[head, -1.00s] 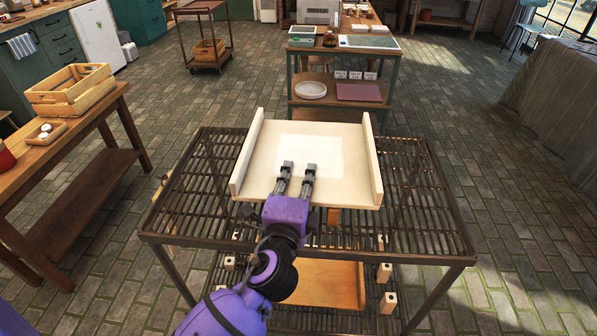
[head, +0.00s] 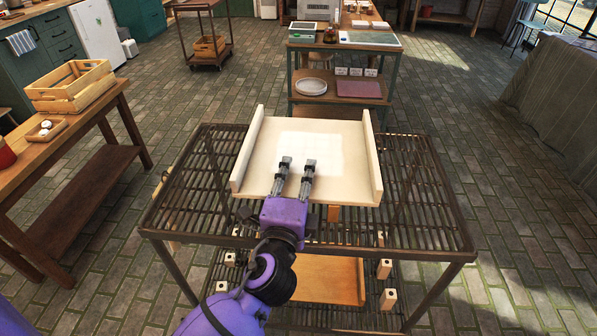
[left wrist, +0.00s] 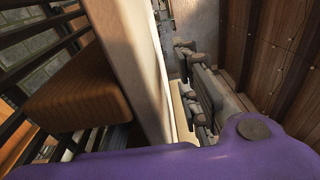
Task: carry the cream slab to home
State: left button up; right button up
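The cream slab (head: 262,178) is a flat board with a raised rail along its left and right sides and a paler square in its middle. It lies over the slatted rack (head: 182,200) in the head view; its near edge shows as a pale band in the left wrist view (left wrist: 145,75). My left gripper (head: 297,163) reaches in over the near edge. Its two fingers are apart with nothing visible between them, above the slab's face; I cannot tell whether they touch it. My right gripper is out of view.
A brown wooden block (head: 333,213) shows under the slab's near edge. A lower board (head: 330,280) and pale pegs are below. A wooden table (head: 75,140) with a crate (head: 70,88) stands left. A green-framed bench (head: 340,75) stands behind. Open floor lies right.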

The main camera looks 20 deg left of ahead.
pick_arm(q)
jog(key=s, duration=0.3)
jog(key=s+d+b, duration=0.1)
jog(key=s, duration=0.5)
jog(key=shift+s+d+f, duration=0.2)
jog(key=shift+s+d, duration=0.15)
jog(key=shift+d, duration=0.05)
jog(key=shift+s+d+r+b, duration=0.1)
jog(key=shift+s+b, duration=0.2)
jog(key=shift+s, duration=0.05)
